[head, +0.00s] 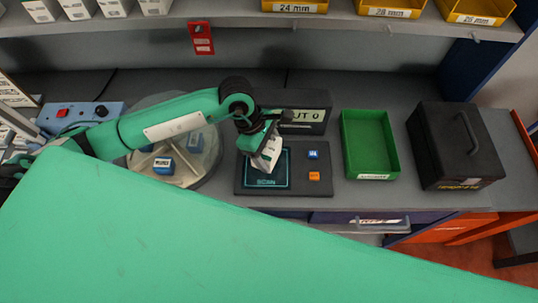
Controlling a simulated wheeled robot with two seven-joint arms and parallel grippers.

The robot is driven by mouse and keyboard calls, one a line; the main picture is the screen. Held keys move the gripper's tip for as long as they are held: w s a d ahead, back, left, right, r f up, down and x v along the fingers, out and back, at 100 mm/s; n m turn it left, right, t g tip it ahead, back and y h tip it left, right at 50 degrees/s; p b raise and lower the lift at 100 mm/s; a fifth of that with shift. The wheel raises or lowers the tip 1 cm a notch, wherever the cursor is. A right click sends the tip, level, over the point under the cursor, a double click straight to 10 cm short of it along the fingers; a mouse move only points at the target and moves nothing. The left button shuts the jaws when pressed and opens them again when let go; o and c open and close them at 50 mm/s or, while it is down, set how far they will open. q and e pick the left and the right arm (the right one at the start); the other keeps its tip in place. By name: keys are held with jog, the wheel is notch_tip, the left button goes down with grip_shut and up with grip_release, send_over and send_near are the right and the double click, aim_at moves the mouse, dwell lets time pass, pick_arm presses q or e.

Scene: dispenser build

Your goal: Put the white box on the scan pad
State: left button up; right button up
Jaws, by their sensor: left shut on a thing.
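The scan pad (258,181) is a dark square with a cyan outline on a black station on the bench. My left gripper (264,150) is over the pad, pointing down, with the arm coming in from the left. It is shut on the white box (268,157), which is tilted in the picture and partly covered by the gripper. I cannot tell whether the box touches the pad. My right gripper is not in view.
A blue button (313,155) and an orange button (314,176) sit right of the pad. A display (307,121) stands behind. A green tray (369,145) and a black case (455,150) are to the right. A round turntable (205,170) holding small boxes is left.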

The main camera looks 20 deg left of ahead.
pick_arm(q)
jog(key=shift+f, duration=0.55)
notch_tip(320, 180, down, 3)
jog(key=shift+f+p, duration=0.2)
jog(key=shift+p, duration=0.55)
jog(key=shift+f, duration=0.35)
jog(key=o, duration=0.7)
jog(key=shift+f, duration=0.1)
jog(key=o, duration=0.4)
